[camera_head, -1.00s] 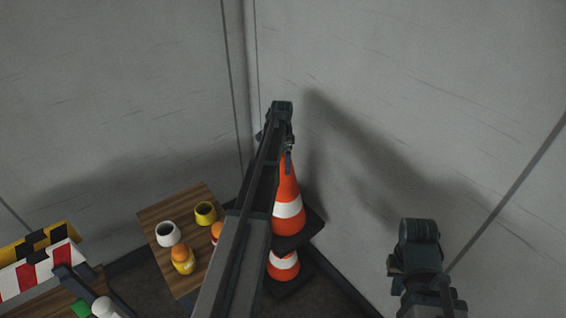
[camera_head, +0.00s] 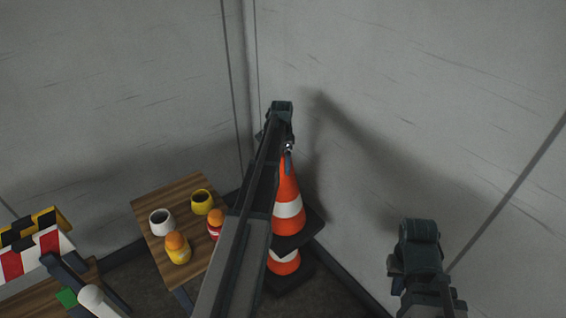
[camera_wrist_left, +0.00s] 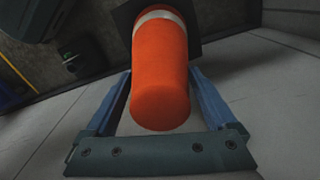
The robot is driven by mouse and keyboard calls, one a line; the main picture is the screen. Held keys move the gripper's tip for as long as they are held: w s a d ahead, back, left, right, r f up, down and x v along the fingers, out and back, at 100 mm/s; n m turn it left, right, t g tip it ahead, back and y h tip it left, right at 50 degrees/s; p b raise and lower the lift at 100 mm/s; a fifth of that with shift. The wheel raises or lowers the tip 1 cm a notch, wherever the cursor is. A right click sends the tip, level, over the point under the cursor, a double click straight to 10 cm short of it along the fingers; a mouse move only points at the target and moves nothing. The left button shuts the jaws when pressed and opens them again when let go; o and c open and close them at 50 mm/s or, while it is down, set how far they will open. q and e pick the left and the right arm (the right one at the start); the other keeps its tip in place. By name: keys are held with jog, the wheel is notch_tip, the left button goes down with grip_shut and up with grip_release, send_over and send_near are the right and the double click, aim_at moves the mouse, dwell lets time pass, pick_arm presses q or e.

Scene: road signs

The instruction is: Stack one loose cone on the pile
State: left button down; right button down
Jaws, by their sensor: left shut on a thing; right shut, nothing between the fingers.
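My left gripper (camera_head: 287,152) is shut on the upper part of an orange cone (camera_head: 287,185) with a white band and black square base. In the left wrist view this cone (camera_wrist_left: 160,75) stands between the two blue fingers. Directly below it in the head view is another orange and white cone (camera_head: 284,263) on a black base in the corner, mostly hidden by the upper cone's base and my left arm. I cannot tell whether the two touch. My right gripper (camera_head: 396,270) is at lower right, shut and empty, its fingers mostly hidden by my arm.
A wooden table (camera_head: 180,195) left of the arm holds a white pot (camera_head: 161,222), a yellow pot (camera_head: 202,202) and small orange-topped items (camera_head: 177,248). A striped barrier (camera_head: 38,248) stands at far left. Grey walls meet behind the cones.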

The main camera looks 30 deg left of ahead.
pick_arm(q)
jog(key=shift+f+b, duration=12.95)
jog(key=shift+f, duration=0.25)
notch_tip(320, 180, down, 6)
jog(key=b, duration=0.5)
jog(key=shift+r, duration=0.25)
jog(key=shift+s+a+b, duration=0.1)
jog(key=shift+s+b, duration=0.1)
jog(key=shift+b, duration=0.1)
grip_release()
jog(key=shift+r, duration=0.15)
notch_tip(320, 180, up, 14)
jog(key=p, duration=1.4)
jog(key=shift+s+a+f, duration=0.1)
jog(key=shift+f, duration=0.1)
